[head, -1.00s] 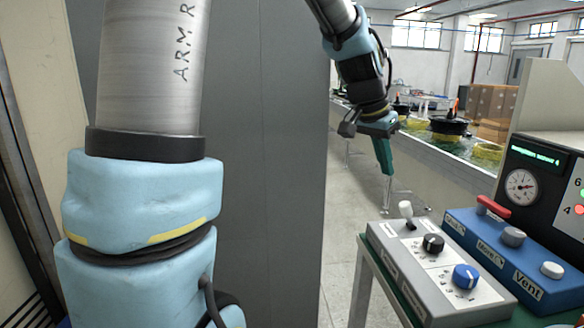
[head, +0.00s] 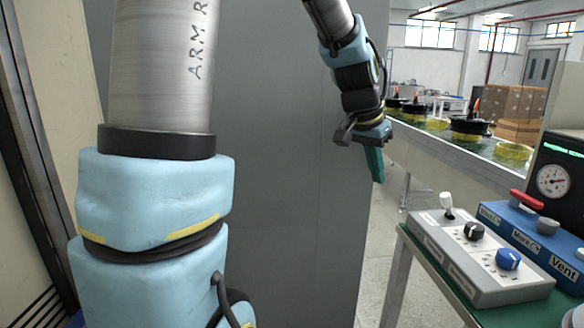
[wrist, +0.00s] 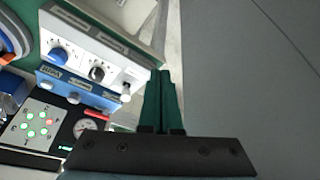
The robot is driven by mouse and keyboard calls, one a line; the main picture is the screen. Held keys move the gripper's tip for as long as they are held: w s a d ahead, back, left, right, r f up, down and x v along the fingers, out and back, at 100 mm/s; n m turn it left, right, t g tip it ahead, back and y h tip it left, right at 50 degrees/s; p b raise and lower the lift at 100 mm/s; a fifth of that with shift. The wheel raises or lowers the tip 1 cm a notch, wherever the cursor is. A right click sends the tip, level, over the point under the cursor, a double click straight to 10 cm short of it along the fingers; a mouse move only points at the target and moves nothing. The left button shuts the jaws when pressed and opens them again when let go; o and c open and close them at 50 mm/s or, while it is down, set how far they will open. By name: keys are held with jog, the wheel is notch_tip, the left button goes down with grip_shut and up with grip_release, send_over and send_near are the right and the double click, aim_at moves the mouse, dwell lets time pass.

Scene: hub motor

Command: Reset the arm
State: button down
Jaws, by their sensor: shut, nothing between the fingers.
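My gripper (head: 376,165) hangs from my arm in the upper middle of the head view, with its green fingers pointing down in front of a grey panel. In the wrist view the green fingers (wrist: 161,90) are together and nothing shows between them. The gripper is apart from everything around it. My arm's large silver and blue link fills the left of the head view.
A grey control box (head: 480,257) with a white lever and knobs stands on a green-topped table (head: 505,312). A blue Vent box (head: 530,240) and a gauge panel (head: 560,165) are behind it. A long conveyor (head: 455,148) carries black and yellow parts. Cardboard boxes (head: 498,105) are stacked beyond.

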jog(key=s+a+f+n+y, duration=0.1)
jog(key=s+a+f+n, duration=0.1)
jog(key=a, duration=0.6)
jog(key=s+a+f+n+y, duration=0.1)
jog(key=s+a+f+n, duration=0.2)
jog(key=a, duration=0.5)
jog(key=s+a+f+n+y, duration=0.1)
jog(key=s+a+f+n, duration=0.2)
jog(key=a+f, duration=0.3)
jog(key=a+n, duration=0.1)
jog(key=a, duration=0.1)
jog(key=shift+a+f+g+y, duration=0.3)
jog(key=shift+a+g+y, duration=0.1)
